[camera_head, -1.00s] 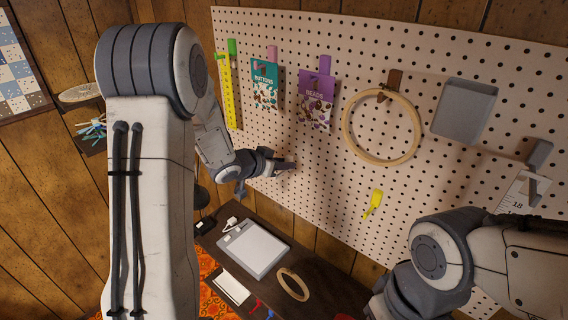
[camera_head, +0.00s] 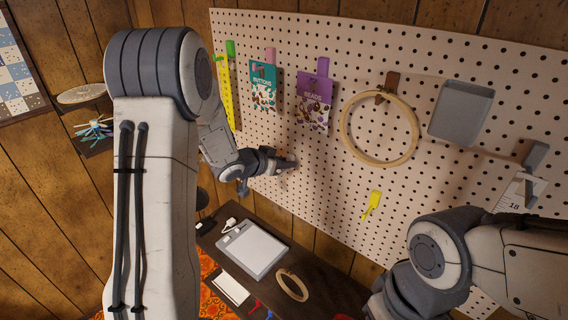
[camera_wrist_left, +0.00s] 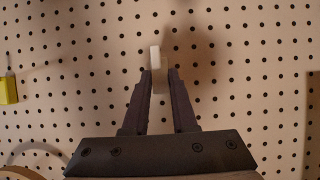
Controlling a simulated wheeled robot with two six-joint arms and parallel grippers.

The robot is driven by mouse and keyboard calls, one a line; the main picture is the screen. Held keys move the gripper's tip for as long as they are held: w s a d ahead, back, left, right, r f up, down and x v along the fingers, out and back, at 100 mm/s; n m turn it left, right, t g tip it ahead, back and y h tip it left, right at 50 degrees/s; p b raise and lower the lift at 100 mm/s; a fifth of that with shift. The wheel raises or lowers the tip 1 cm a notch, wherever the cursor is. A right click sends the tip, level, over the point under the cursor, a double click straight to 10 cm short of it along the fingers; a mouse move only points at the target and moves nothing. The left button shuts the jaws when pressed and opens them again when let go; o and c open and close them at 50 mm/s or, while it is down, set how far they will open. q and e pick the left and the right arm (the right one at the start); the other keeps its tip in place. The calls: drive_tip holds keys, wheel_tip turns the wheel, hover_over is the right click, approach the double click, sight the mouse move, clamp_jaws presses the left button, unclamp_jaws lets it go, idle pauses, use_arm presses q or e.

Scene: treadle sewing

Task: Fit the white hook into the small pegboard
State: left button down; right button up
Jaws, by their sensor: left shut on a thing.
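The white hook (camera_wrist_left: 156,58) shows in the left wrist view as a small pale piece standing up from between my left fingertips. My left gripper (camera_wrist_left: 160,78) is shut on it. The perforated pegboard (camera_wrist_left: 230,60) fills the view behind, and a soft shadow falls on it beside the hook. I cannot tell whether the hook touches the board. In the head view my left gripper (camera_head: 287,163) is close to the left part of the pegboard (camera_head: 310,185), below the hanging packets; the hook is too small to make out there. My right gripper is out of view.
On the board hang a yellow ruler (camera_head: 225,95), a teal packet (camera_head: 263,88), a purple packet (camera_head: 314,103), a wooden hoop (camera_head: 346,145), a grey bin (camera_head: 461,111) and a yellow clip (camera_head: 372,204). Below, a dark table (camera_head: 318,290) holds a grey-white pad (camera_head: 252,250).

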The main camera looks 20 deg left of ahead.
use_arm(q)
drive_tip(key=shift+w+d, duration=0.2)
drive_tip(key=shift+w, duration=0.3)
drive_tip(key=c, duration=0.6)
unclamp_jaws()
drive_tip(key=shift+s, duration=0.1)
drive_tip(key=shift+s+a+r, duration=0.1)
drive_tip(key=shift+s+r, duration=0.15)
drive_tip(key=shift+s, duration=0.05)
drive_tip(key=v, duration=0.9)
drive_tip(key=shift+s+a+r+b, duration=0.15)
drive_tip(key=shift+s+b, duration=0.1)
drive_tip(key=shift+b, duration=0.15)
